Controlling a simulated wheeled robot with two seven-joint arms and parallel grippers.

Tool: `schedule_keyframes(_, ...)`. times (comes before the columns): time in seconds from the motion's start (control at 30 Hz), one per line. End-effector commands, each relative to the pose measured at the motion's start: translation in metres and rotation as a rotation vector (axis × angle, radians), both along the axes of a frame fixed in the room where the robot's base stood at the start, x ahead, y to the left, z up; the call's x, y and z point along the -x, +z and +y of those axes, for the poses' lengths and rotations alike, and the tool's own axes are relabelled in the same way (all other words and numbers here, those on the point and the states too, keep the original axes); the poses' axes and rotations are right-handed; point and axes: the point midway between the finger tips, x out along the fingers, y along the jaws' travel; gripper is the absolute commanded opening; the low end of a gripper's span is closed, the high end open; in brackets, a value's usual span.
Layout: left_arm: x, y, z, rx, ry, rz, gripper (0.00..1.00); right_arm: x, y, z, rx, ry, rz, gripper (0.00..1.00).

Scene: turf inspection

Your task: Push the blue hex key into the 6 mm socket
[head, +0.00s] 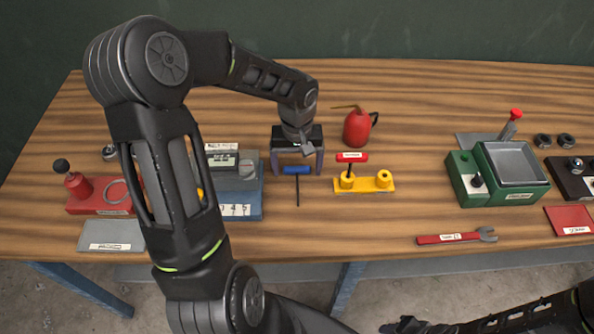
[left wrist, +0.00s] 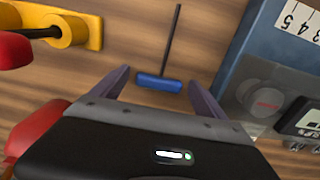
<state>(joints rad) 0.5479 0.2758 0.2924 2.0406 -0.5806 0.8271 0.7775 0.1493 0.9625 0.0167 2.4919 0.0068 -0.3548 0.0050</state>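The blue hex key (head: 297,171) lies on the wooden table, its dark shaft pointing toward the table's front edge. My left gripper (head: 298,175) is open above it, with a finger on each side of the blue handle. In the left wrist view the blue handle (left wrist: 158,83) shows between the spread fingertips (left wrist: 157,76), with a gap on each side. The yellow socket block (head: 364,185) sits just right of the gripper. A red-handled hex key (head: 352,157) stands over its left socket; the right socket (head: 384,178) looks empty. The 6 mm marking is not readable.
A red oil can (head: 358,128) stands behind the yellow block. A blue-grey device (head: 238,190) with dials is close left of the hex key. A red wrench (head: 455,238) and a green-framed box (head: 505,172) lie further right. The table in front of the block is clear.

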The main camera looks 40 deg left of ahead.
Motion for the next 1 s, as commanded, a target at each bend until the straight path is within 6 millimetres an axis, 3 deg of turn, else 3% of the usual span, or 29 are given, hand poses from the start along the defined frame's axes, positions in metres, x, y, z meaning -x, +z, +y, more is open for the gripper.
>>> schedule_keyframes(0.7,0.0000,0.0001,0.0000,0.000,0.000,0.000,0.25,-0.0001,0.0001,-0.0001,0.000,0.000,0.000,0.36)
schedule_keyframes(1.0,-0.0004,0.0030,0.0003,-0.001,0.001,-0.002,0.24,-0.0001,-0.0005,0.0000,0.000,0.000,0.000,0.36)
